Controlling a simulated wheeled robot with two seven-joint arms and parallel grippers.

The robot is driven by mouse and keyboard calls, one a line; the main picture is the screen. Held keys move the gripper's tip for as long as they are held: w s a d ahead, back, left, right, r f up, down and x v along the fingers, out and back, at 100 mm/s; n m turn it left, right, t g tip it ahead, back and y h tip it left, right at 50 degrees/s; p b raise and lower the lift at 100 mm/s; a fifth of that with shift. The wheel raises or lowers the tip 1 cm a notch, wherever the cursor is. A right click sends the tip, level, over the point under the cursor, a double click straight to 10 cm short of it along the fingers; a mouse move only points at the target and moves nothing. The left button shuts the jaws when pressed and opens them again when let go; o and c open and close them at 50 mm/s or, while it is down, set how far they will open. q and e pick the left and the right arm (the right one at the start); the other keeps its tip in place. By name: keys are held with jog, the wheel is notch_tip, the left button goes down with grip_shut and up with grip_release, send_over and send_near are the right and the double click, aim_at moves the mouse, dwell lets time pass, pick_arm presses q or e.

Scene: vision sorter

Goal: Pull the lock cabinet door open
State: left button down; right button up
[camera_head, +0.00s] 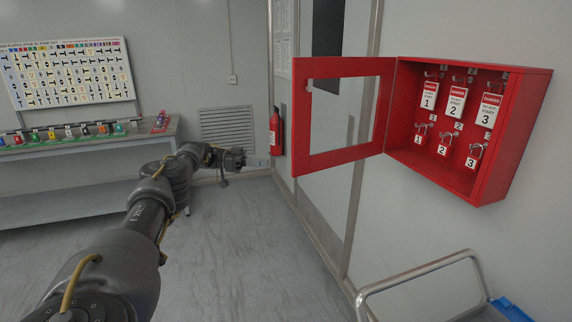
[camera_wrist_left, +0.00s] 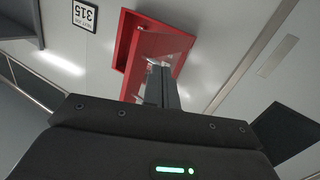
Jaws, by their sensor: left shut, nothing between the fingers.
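The red lock cabinet (camera_head: 487,150) is mounted on the right wall. Its red-framed door (camera_head: 340,157), with a clear window, stands swung wide open to the left of the box. Inside the cabinet, numbered tags and padlocks hang on hooks. My left gripper (camera_head: 252,161) is to the left of the door and apart from it, shut and empty. In the left wrist view, its closed fingers (camera_wrist_left: 161,86) show in front of the red cabinet (camera_wrist_left: 127,42). My right gripper is not in view.
A cart with a metal handle (camera_head: 415,271) stands below the cabinet. A red fire extinguisher (camera_head: 276,134) hangs on the wall behind my gripper. The middle floor is clear.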

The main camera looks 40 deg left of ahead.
pick_arm(q)
jog(key=s+d+f+m+h+p, duration=0.1)
jog(key=s+d+f, duration=0.3)
jog(key=d+f, duration=0.7)
jog(key=s+d+f+h, duration=0.1)
jog(key=s+d+f, duration=0.2)
jog(key=d+f, duration=0.8)
jog(key=a+r+m+t+y, duration=0.2)
jog(key=r+m+t+y, duration=0.1)
jog(key=r+y, duration=0.4)
jog(key=a+r+m+t+y+p, duration=0.1)
jog(key=r+m+t+y, duration=0.3)
jog(key=r, duration=0.8)
jog(key=s+a+m+y, duration=0.1)
jog(key=m+y, duration=0.1)
jog(key=shift+a+r+y, duration=0.35)
jog(key=shift+a+y, duration=0.05)
jog(key=shift+w, duration=0.15)
